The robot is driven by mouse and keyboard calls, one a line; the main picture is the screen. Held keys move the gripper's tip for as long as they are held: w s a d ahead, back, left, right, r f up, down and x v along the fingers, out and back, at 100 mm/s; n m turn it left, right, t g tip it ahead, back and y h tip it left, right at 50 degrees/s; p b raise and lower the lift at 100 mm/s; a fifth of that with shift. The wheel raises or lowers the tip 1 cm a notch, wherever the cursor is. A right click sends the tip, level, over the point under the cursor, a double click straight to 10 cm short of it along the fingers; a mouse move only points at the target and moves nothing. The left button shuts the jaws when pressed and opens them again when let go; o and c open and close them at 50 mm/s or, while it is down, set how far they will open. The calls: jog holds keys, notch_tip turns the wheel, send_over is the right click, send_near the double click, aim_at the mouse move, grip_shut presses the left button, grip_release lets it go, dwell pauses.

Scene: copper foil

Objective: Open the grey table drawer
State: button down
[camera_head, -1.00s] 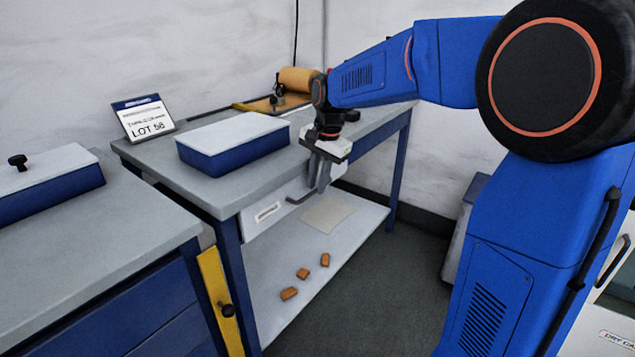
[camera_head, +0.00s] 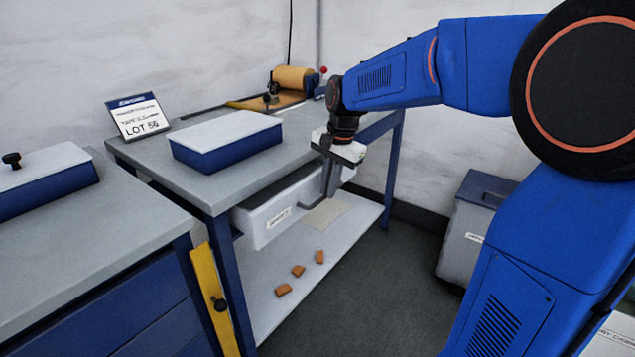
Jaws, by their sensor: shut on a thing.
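The grey table drawer (camera_head: 258,228) sticks out partway from under the grey-topped table (camera_head: 187,172). Its front carries a white label, and a strip of its open top shows. My gripper (camera_head: 326,195) points down at the right part of the drawer front, with its fingers shut on the drawer handle (camera_head: 309,206). The fingers hide part of the handle, and the inside of the drawer is mostly hidden.
A blue box with a white lid (camera_head: 225,145) and a LOT 56 sign (camera_head: 139,117) stand on the table. Several orange-brown pieces (camera_head: 298,271) lie on the lower shelf (camera_head: 265,308). A grey bin (camera_head: 472,230) stands right on the floor; floor between is clear.

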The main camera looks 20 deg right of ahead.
jog(key=s+d, duration=1.1)
jog(key=s, duration=0.4)
jog(key=shift+s+d, duration=0.25)
jog(key=shift+s, duration=0.1)
jog(key=c, duration=2.1)
grip_release()
jog(key=shift+r, duration=0.15)
jog(key=s+r, duration=0.1)
jog(key=r, duration=0.4)
jog(key=d+r, duration=0.1)
jog(key=r, duration=0.5)
jog(key=s+d+r, duration=0.1)
jog(key=r, duration=0.4)
jog(key=shift+s+r, duration=0.35)
jog(key=shift+r, duration=0.05)
jog(key=shift+a, duration=0.1)
